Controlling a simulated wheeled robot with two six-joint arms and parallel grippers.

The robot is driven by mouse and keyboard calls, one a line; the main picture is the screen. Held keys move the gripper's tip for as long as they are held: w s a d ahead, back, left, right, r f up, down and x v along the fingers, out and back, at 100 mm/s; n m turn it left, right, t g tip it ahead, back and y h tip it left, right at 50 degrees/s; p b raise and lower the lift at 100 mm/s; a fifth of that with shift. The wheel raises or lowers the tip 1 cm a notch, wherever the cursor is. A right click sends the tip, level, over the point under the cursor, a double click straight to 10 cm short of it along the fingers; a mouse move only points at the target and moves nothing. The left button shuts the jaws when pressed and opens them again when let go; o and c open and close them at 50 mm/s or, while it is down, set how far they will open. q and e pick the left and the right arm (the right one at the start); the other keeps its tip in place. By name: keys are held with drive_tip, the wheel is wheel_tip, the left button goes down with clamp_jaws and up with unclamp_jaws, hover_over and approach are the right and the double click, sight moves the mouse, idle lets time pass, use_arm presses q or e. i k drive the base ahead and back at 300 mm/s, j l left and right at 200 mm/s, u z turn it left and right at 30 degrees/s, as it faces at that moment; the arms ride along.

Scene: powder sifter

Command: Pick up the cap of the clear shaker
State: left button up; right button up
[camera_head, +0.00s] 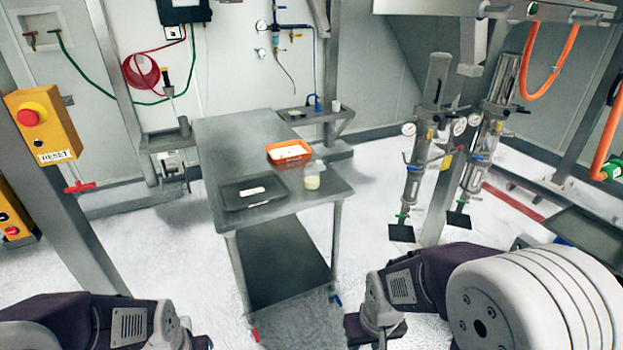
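A small clear shaker (312,180) with pale contents in its lower part stands near the right edge of the grey metal table (327,188). A pale, see-through top shows on it, but I cannot make out the cap as a separate part. My left and right arms show at the bottom of the head view, both well short of the table. Nothing touches the shaker.
A black tray (238,204) with a small white item lies left of the shaker. An orange tray (288,146) with white contents sits behind it. Upright sifter columns (415,180) stand right of the table.

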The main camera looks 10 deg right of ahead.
sight(322, 167)
drive_tip(key=i+l+u, duration=0.25)
drive_tip(key=i, duration=0.25)
drive_tip(key=i+l+u, duration=0.25)
drive_tip(key=i, duration=0.3)
drive_tip(key=i+l+u, duration=0.25)
drive_tip(key=i, duration=0.2)
drive_tip(key=i+l, duration=0.1)
drive_tip(key=l, duration=0.25)
drive_tip(key=i+l+z, duration=0.15)
drive_tip(key=l, duration=0.15)
